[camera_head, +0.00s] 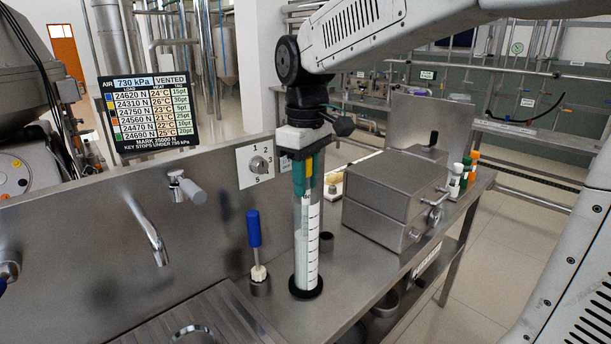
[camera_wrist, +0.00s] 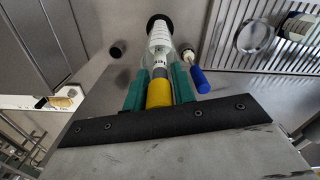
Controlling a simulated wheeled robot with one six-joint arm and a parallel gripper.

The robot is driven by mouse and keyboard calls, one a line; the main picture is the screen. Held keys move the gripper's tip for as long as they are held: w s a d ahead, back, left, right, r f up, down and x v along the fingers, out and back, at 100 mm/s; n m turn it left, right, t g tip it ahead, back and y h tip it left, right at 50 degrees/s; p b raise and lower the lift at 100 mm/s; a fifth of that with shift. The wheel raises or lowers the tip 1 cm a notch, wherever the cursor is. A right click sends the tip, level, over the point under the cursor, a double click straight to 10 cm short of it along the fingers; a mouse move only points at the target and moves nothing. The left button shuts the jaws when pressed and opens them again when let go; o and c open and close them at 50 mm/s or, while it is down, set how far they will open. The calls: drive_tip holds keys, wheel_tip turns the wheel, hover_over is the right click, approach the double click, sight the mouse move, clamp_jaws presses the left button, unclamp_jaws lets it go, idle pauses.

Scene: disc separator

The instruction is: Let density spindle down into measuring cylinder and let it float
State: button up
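The measuring cylinder (camera_head: 313,240) is clear, with a black graduated scale and a round black foot, and stands upright on the steel bench. It also shows in the wrist view (camera_wrist: 157,42). My gripper (camera_head: 304,184) points down right over its mouth. Its green fingers (camera_wrist: 160,78) lie on both sides of the yellow part of the density spindle (camera_wrist: 160,94) and appear shut on it. A grey part of the spindle runs on from the yellow part toward the cylinder. How deep the spindle's lower end sits is hard to tell through the glass.
A blue-handled brush (camera_head: 254,229) stands left of the cylinder, and a small dark cup (camera_head: 326,241) right behind it. A steel box (camera_head: 385,200) is to the right, with small bottles (camera_head: 461,176) beyond. A tap (camera_head: 150,230) and drainer (camera_head: 215,320) are at left.

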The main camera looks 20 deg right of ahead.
drive_tip(key=o, duration=0.3)
drive_tip(key=shift+o, duration=0.2)
wheel_tip(320, 180, up, 8)
drive_tip(key=shift+f, duration=0.1)
idle(0.5)
drive_tip(key=shift+f+m, duration=0.25)
drive_tip(key=shift+m, duration=0.15)
drive_tip(key=s+d+f+m, duration=0.1)
drive_tip(key=s+f+m, duration=0.1)
drive_tip(key=s+f, duration=0.2)
drive_tip(key=s+d+f+m+t, duration=0.1)
drive_tip(key=s+f, duration=0.3)
drive_tip(key=s, duration=0.6)
drive_tip(key=s+d+f+m, duration=0.1)
drive_tip(key=s+f+m, duration=0.1)
drive_tip(key=s+f, duration=0.3)
drive_tip(key=s, duration=0.3)
drive_tip(key=shift+m, duration=0.4)
